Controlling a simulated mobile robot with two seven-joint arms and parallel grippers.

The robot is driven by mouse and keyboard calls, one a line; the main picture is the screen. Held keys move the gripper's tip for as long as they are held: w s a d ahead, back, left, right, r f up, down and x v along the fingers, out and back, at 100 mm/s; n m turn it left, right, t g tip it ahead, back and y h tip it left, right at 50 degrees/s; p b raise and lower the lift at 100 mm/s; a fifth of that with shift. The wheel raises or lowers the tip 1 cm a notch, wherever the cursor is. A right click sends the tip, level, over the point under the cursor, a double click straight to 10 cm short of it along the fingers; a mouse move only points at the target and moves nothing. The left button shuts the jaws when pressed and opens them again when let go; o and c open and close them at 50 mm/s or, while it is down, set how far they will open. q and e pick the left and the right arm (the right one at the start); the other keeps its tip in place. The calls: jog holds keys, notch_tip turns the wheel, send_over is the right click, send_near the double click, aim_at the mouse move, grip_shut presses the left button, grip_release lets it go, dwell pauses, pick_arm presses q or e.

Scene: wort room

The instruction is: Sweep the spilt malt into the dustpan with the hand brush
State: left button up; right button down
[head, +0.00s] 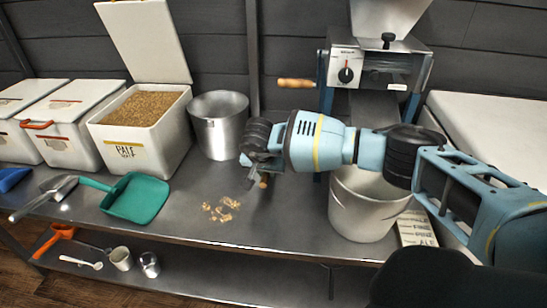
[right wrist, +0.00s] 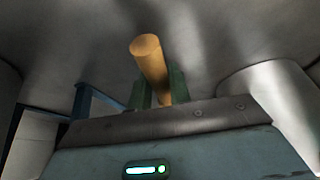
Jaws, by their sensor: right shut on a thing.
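The spilt malt (head: 222,209) lies as a small scatter of tan grains on the steel bench. The green dustpan (head: 138,198) lies on the bench to its left, its handle pointing left. My right gripper (head: 258,178) is low over the bench, just right of and behind the malt. It is shut on a round wooden handle (right wrist: 150,62), which shows between the fingers in the right wrist view. This appears to be the hand brush; a bit of wood (head: 264,181) shows below the gripper, but no bristles can be made out. My left gripper is out of view.
A metal scoop (head: 50,194) lies left of the dustpan. Behind stand an open bin of pale malt (head: 140,135) and a steel pot (head: 219,128). A bucket (head: 362,207) stands under the mill (head: 370,65) at right. The bench between dustpan and malt is clear.

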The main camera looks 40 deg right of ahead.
jog(key=shift+r+p, duration=1.9)
jog(key=shift+r, duration=1.1)
